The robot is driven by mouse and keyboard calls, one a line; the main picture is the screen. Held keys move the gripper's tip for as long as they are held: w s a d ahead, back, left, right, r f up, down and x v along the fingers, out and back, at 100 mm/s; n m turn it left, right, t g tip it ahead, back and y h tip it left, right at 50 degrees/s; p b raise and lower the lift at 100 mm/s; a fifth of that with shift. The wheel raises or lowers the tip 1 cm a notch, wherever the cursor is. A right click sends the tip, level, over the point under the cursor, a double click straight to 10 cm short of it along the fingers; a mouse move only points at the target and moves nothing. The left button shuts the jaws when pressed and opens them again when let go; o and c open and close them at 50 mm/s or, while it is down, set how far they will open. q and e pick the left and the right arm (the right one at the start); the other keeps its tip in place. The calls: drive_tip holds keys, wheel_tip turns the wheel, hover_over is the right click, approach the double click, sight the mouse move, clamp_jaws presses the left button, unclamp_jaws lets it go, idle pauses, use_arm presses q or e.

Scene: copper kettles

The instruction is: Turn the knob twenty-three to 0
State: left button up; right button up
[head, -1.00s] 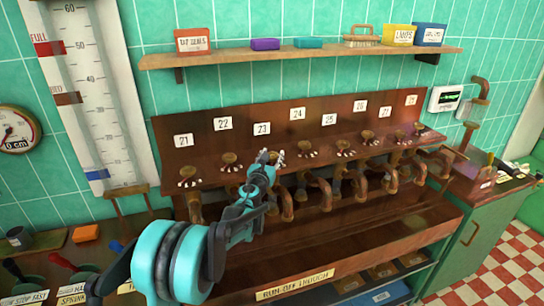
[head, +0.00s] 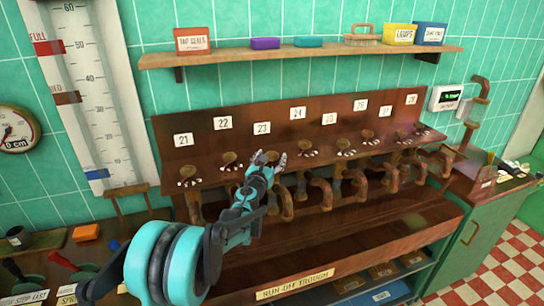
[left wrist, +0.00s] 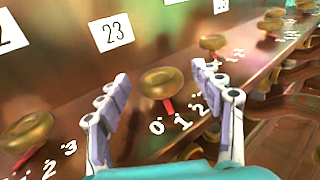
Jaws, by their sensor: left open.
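Knob twenty-three (left wrist: 164,82) is a round brass knob with a red pointer, below the white label 23 (left wrist: 114,32). In the left wrist view the pointer aims down, between the numerals 0 and 1. The numerals 0, 1 and 2 (left wrist: 180,119) curve below the knob. My left gripper (left wrist: 160,73) is open, one finger on each side of the knob, with visible gaps. In the head view my left gripper (head: 268,158) is below the label 23 (head: 262,128) and hides the knob. My right gripper is not in view.
Knob 22 (head: 229,159) and knob 24 (head: 310,147) flank it on the wooden panel, in a row of several knobs. Curved copper pipes (head: 320,192) hang below. A shelf (head: 300,57) with boxes is above, and a trough labelled run-off (head: 295,285) is below.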

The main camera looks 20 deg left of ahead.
use_arm(q)
drive_tip(key=s, duration=1)
drive_tip(key=shift+s, duration=0.35)
